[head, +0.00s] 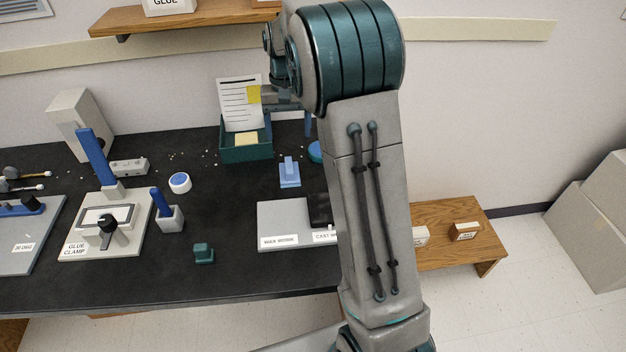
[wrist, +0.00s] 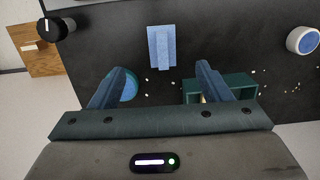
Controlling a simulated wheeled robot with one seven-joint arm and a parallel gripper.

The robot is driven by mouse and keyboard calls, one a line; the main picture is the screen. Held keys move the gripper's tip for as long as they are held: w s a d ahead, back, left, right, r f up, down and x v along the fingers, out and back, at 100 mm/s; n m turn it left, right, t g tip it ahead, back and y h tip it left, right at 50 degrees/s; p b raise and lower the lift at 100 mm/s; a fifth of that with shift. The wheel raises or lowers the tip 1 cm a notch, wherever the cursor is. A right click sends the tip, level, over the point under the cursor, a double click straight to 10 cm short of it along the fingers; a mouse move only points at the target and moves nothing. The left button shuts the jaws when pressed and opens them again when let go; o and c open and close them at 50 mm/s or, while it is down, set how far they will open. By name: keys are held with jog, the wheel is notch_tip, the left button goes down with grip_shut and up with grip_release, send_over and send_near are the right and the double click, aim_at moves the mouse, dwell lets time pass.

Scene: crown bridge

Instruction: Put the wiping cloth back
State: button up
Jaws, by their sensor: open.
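The wiping cloth appears to be the light blue folded piece (head: 289,173) with a raised ridge, lying flat on the dark bench. It also shows in the wrist view (wrist: 162,48), top centre, beyond the fingertips. My gripper (wrist: 162,80) is open with nothing between its fingers, above the bench. In the head view my arm hides most of the gripper. I cannot tell which place belongs to the cloth.
A green box (head: 233,155) with a sheet stands behind the cloth. A teal round item (wrist: 130,88) is partly behind one finger. A grey labelled board (head: 280,222) lies in front. A white-and-blue round item (head: 180,183) and glue clamp (head: 78,246) are left.

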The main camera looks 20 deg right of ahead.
jog(key=s+r+n+t, duration=0.1)
jog(key=s+t, duration=0.1)
jog(key=s, duration=1.1)
jog(key=s+r+n+t, duration=0.1)
jog(key=s, duration=1.3)
jog(key=shift+s+a+r+t, duration=0.2)
jog(key=shift+a+r+t, duration=0.05)
jog(key=shift+r+t, duration=0.15)
jog(key=shift+r+p, duration=0.5)
